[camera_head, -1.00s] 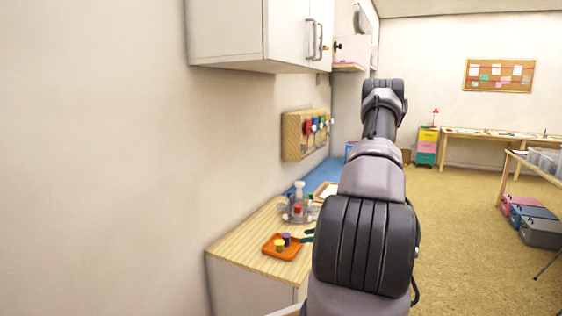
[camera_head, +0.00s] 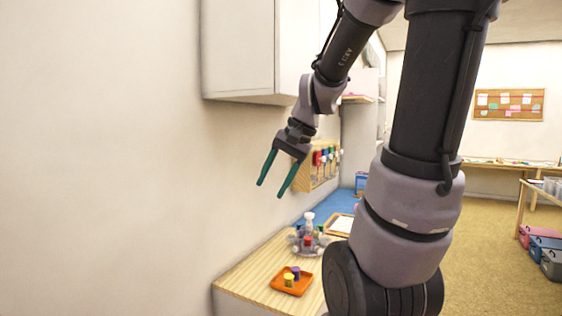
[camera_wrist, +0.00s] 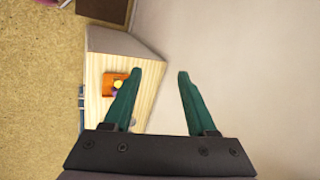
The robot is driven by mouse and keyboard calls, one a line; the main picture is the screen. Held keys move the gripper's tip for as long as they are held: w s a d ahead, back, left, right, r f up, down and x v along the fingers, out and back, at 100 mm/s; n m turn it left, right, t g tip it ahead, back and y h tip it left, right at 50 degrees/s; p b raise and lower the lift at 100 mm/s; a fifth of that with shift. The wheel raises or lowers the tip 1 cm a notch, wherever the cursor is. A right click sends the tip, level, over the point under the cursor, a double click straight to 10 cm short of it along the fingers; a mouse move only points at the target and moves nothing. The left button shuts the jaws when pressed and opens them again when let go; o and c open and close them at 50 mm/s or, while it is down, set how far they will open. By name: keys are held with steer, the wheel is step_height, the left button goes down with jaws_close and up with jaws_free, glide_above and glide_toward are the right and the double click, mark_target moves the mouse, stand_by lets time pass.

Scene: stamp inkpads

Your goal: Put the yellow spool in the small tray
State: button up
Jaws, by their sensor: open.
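A small yellow cylinder, which looks like the yellow spool (camera_head: 289,281), stands on an orange square tray (camera_head: 306,287) on the light wood counter. A purple cylinder (camera_head: 296,272) stands close beside it. I cannot tell whether this orange tray is the small tray. My gripper (camera_head: 271,189) is open and empty, its green fingers pointing down, high above the counter near the wall. In the wrist view the orange tray (camera_wrist: 107,78) and yellow spool (camera_wrist: 117,85) show far below, left of and partly behind the left finger.
A grey round holder (camera_head: 323,241) with a white bottle and a red piece stands behind the orange tray. A wood rack (camera_head: 318,172) with coloured items hangs on the wall. A white cabinet (camera_head: 240,50) hangs above. A wood-framed white board or tray (camera_head: 343,223) lies farther back.

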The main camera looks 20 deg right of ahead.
steer(key=s+a+r+n+t+h, duration=0.1)
steer(key=s+r+n+t+h, duration=0.1)
steer(key=s+r, duration=0.4)
steer(key=shift+s+n+t, duration=0.5)
steer(key=shift+n+t, duration=0.2)
steer(key=shift+n, duration=0.2)
stand_by(0.4)
